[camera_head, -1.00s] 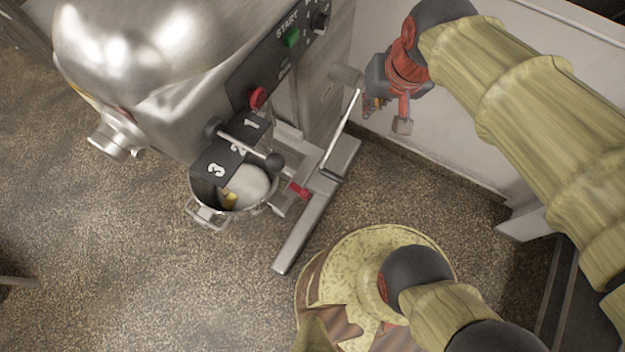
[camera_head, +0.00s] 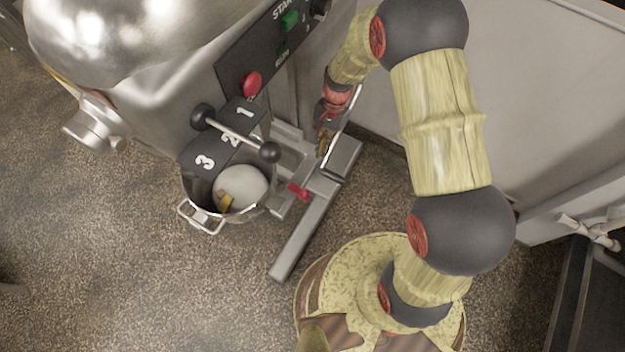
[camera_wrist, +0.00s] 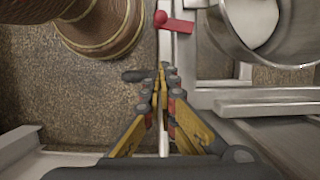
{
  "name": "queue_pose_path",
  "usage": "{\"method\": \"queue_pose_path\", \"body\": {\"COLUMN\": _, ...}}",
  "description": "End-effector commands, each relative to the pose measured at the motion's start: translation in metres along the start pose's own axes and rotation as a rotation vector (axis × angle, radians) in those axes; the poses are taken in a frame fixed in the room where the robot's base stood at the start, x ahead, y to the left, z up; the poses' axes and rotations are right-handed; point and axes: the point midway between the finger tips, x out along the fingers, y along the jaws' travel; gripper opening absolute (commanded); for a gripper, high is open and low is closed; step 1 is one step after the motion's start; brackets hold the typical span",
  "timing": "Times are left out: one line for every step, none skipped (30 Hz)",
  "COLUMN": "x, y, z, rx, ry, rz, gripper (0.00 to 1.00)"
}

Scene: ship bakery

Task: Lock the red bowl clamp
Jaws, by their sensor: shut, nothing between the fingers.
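The red bowl clamp (camera_head: 299,192) is a small red lever on the mixer's frame, just right of the steel bowl (camera_head: 201,221). In the wrist view the red clamp (camera_wrist: 176,22) shows at the top middle, with the bowl (camera_wrist: 284,48) to its right. My gripper (camera_head: 322,152) is above and to the right of the clamp in the head view, beside the bowl-lift handle (camera_head: 333,174). In the wrist view my gripper (camera_wrist: 160,72) has its yellow fingers together, with the clamp beyond the tips and apart from them. Nothing is held.
The mixer body (camera_head: 150,60) carries a red knob (camera_head: 251,83) and a black-ended gear lever (camera_head: 237,134) above the bowl. A steel base leg (camera_head: 300,235) runs forward on the floor. A pale wall (camera_head: 450,90) stands behind my arm. Floor left of the bowl is clear.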

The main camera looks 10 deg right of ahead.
Motion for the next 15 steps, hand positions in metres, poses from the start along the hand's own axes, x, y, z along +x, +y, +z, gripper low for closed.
{"method": "queue_pose_path", "body": {"x": 0.0, "y": 0.0, "z": 0.0, "rx": 0.001, "ry": 0.0, "rz": 0.0, "gripper": 0.0}}
{"method": "queue_pose_path", "body": {"x": 0.0, "y": 0.0, "z": 0.0, "rx": 0.001, "ry": 0.0, "rz": 0.0, "gripper": 0.0}}
{"method": "queue_pose_path", "body": {"x": 0.0, "y": 0.0, "z": 0.0, "rx": 0.001, "ry": 0.0, "rz": 0.0, "gripper": 0.0}}
{"method": "queue_pose_path", "body": {"x": 0.0, "y": 0.0, "z": 0.0, "rx": 0.001, "ry": 0.0, "rz": 0.0, "gripper": 0.0}}
{"method": "queue_pose_path", "body": {"x": 0.0, "y": 0.0, "z": 0.0, "rx": 0.001, "ry": 0.0, "rz": 0.0, "gripper": 0.0}}
{"method": "queue_pose_path", "body": {"x": 0.0, "y": 0.0, "z": 0.0, "rx": 0.001, "ry": 0.0, "rz": 0.0, "gripper": 0.0}}
{"method": "queue_pose_path", "body": {"x": 0.0, "y": 0.0, "z": 0.0, "rx": 0.001, "ry": 0.0, "rz": 0.0, "gripper": 0.0}}
{"method": "queue_pose_path", "body": {"x": 0.0, "y": 0.0, "z": 0.0, "rx": 0.001, "ry": 0.0, "rz": 0.0, "gripper": 0.0}}
{"method": "queue_pose_path", "body": {"x": 0.0, "y": 0.0, "z": 0.0, "rx": 0.0, "ry": 0.0, "rz": 0.0, "gripper": 0.0}}
{"method": "queue_pose_path", "body": {"x": 0.001, "y": 0.0, "z": 0.0, "rx": 0.0, "ry": 0.0, "rz": 0.0, "gripper": 0.0}}
{"method": "queue_pose_path", "body": {"x": 0.003, "y": 0.0, "z": 0.0, "rx": 0.0, "ry": 0.0, "rz": 0.0, "gripper": 0.0}}
{"method": "queue_pose_path", "body": {"x": 0.006, "y": 0.0, "z": 0.0, "rx": 0.0, "ry": 0.0, "rz": 0.0, "gripper": 0.0}}
{"method": "queue_pose_path", "body": {"x": 0.008, "y": 0.0, "z": 0.0, "rx": 0.0, "ry": 0.0, "rz": 0.001, "gripper": 0.0}}
{"method": "queue_pose_path", "body": {"x": 0.012, "y": 0.0, "z": 0.0, "rx": 0.0, "ry": 0.0, "rz": 0.001, "gripper": 0.0}}
{"method": "queue_pose_path", "body": {"x": 0.018, "y": 0.001, "z": 0.0, "rx": 0.0, "ry": -0.001, "rz": 0.002, "gripper": 0.0}}
